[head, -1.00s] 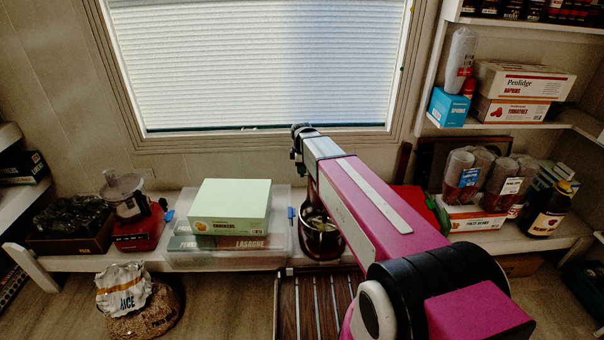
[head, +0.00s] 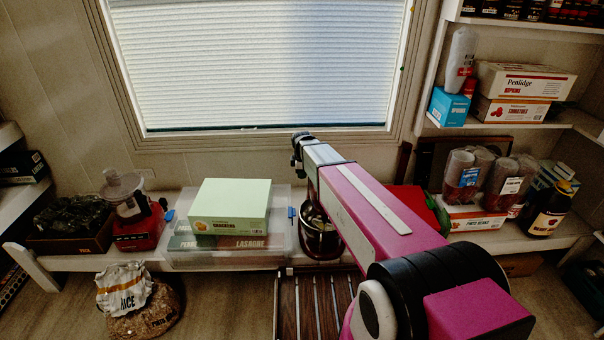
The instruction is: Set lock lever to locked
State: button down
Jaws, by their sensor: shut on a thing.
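My pink arm reaches from the lower right to the middle of the head view, up to a grey and dark far end just below the window. My gripper's jaws cannot be made out; they are hidden by the arm or too small to tell. A shiny metal bowl (head: 320,240) stands on the low shelf below the arm's far end, partly covered by the arm. What stands directly behind the arm there is hidden. No lock lever can be made out, so its position cannot be told.
A pale green box (head: 232,200) lies on a clear plastic bin (head: 185,256) left of the bowl. Cups, cartons and a dark bottle (head: 549,210) crowd the shelf at right. Bags (head: 124,290) stand on the floor at left. A slatted wooden piece (head: 290,310) lies below the bowl.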

jog(key=shift+w, duration=1.35)
jog(key=c, duration=1.1)
grip_release()
jog(key=shift+o, duration=0.2)
notch_tip(320, 180, up, 11)
jog(key=s, duration=0.1)
jog(key=shift+s+f, duration=0.15)
jog(key=shift+s, duration=0.15)
jog(key=shift+a, duration=0.1)
